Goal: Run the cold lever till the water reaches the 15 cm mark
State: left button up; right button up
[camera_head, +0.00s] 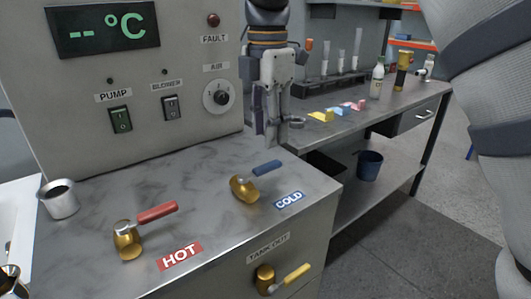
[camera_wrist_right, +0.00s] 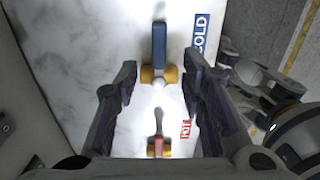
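The cold lever (camera_head: 262,170) has a blue handle on a brass body, beside the blue COLD label (camera_head: 289,200). My right gripper (camera_head: 272,140) points down over the counter behind the lever, its fingers seemingly clear of it. In the right wrist view its fingers are wide apart and empty, with the blue handle (camera_wrist_right: 159,45) ahead between them. Dark mechanical parts at that view's right edge look like my left gripper (camera_wrist_right: 262,98); its opening is unclear. Only a white tub edge (camera_head: 18,220) shows at the left; water and the 15 cm mark are out of view.
The hot lever (camera_head: 155,214), with a red handle, stands left of the cold one. A metal cup (camera_head: 60,199) is at the counter's left. A yellow TANK OUT handle (camera_head: 293,276) is on the front. The control panel (camera_head: 150,120) rises behind; its display shows dashes.

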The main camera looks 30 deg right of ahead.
aim_at(268, 165)
notch_tip(268, 165, down, 7)
jog(key=shift+d+r, duration=0.1)
grip_shut()
